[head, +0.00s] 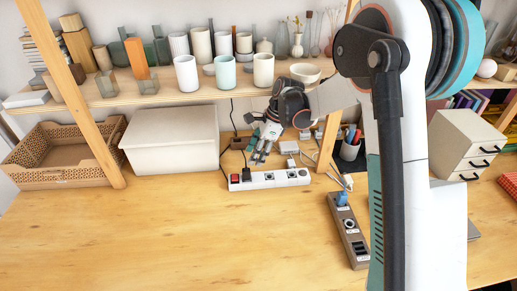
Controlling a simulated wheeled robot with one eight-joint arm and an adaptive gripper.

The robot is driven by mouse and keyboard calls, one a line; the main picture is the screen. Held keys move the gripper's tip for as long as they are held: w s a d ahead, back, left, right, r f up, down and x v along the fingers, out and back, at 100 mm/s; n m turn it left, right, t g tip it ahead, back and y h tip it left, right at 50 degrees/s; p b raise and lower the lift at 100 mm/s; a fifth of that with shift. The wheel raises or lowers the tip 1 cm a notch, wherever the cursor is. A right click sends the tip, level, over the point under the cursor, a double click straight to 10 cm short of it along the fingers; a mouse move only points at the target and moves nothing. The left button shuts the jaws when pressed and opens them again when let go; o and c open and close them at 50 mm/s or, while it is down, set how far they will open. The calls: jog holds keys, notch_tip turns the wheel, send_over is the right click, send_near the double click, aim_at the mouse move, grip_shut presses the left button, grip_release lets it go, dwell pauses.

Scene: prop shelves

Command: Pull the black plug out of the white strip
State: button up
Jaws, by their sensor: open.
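The white strip (275,179) lies on the wooden table below the shelf, with a red switch at its left end. The black plug (246,174) sits in the strip next to the red switch, and a dark cord rises behind it. My gripper (259,159) is open and points down, a little above and behind the strip, up and to the right of the black plug. It appears apart from the plug, with nothing seen between its fingers.
A second, grey-brown strip (353,246) with a blue plug (341,198) lies to the right. A lidded white box (170,140) and a woven basket (55,150) stand left. A pen cup (349,150) stands behind. The front left table is clear. Shelf vessels are above.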

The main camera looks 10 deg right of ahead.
aim_at(248, 168)
jog(key=b+x, duration=0.2)
jog(key=x, duration=0.7)
jog(key=shift+f, duration=0.25)
jog(key=shift+c, duration=0.6)
grip_shut()
